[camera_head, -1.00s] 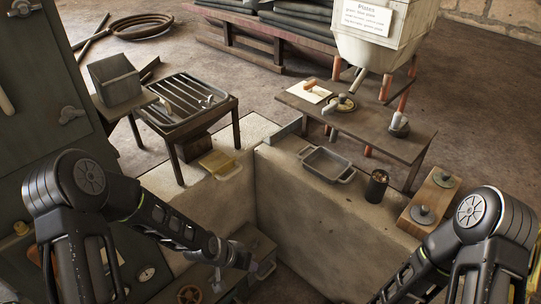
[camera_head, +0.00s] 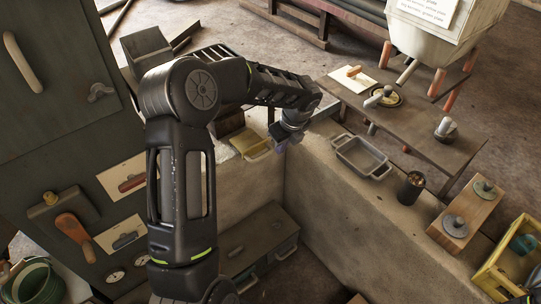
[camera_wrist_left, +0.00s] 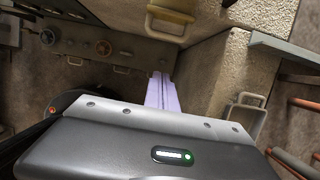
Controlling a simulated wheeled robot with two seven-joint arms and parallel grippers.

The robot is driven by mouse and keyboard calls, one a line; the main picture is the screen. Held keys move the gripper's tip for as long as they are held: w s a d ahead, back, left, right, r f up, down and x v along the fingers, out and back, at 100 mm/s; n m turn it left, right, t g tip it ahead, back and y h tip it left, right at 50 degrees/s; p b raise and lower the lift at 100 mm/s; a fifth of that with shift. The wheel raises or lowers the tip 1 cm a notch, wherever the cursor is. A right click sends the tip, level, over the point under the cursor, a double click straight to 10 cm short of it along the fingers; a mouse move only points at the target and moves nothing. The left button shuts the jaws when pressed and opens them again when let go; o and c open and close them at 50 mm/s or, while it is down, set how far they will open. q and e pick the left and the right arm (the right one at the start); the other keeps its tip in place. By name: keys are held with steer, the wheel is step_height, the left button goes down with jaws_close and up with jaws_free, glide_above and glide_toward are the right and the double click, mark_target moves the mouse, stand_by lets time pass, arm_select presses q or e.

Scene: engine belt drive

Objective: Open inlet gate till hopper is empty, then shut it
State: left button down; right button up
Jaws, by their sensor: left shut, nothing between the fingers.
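The pale hopper (camera_head: 440,35) stands on reddish legs at the top right, with a white label on it and a short spout (camera_head: 406,72) angled down at its lower left. Its inside is hidden, so I cannot tell how full it is. I cannot pick out the inlet gate for sure. My left gripper (camera_head: 280,143) hangs by the inner corner of the low wall, left of the hopper and well apart from it. In the left wrist view its pale fingers (camera_wrist_left: 160,90) are together and empty.
A metal tray (camera_head: 361,158) and a dark cup (camera_head: 410,187) stand on the wall top (camera_head: 335,180). A yellow tray (camera_head: 250,146) sits near my gripper. A wooden bench (camera_head: 430,140) holds small parts below the hopper. A dark cabinet (camera_head: 60,120) rises at the left.

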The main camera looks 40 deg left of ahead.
mark_target(252, 146)
arm_select(q)
steer(key=w+a+f+p, duration=0.2)
steer(key=a+f, duration=0.4)
steer(key=f, duration=0.4)
steer(key=shift+a+f+p, duration=0.2)
steer(key=shift+a+p, duration=0.1)
steer(key=shift+p, duration=0.2)
arm_select(e)
steer(key=r, duration=0.2)
steer(key=shift+s+d+r, duration=0.1)
steer(key=shift+s+r, duration=0.1)
steer(key=shift+r, duration=0.15)
